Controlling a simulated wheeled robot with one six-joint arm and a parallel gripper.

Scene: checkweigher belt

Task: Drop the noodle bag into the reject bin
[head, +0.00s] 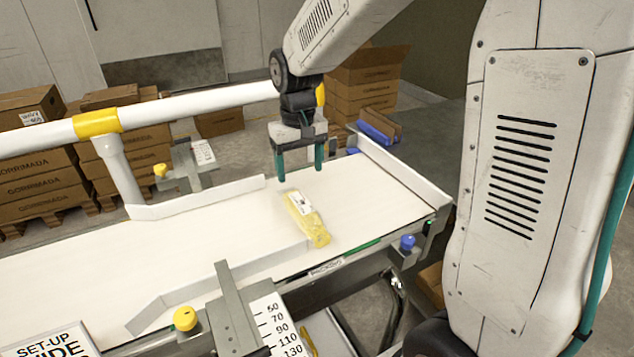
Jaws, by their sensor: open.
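The noodle bag (306,217), a yellow pack with a white label, lies on the white belt (190,240) near its right end. My gripper (300,173) points down above the belt, a little behind the bag in the picture. Its two teal fingers are apart with nothing between them, and they look clear of the bag. Below the belt's front edge, a light-edged open shape (325,333) with something yellow by it is partly visible. I cannot tell whether this is the reject bin.
Guide rails (200,199) run along the belt. A grey bracket with a scale (275,327) and a yellow knob (185,318) stand at the front. A white rail (200,104) crosses behind. Stacked cartons (365,80) stand at the back.

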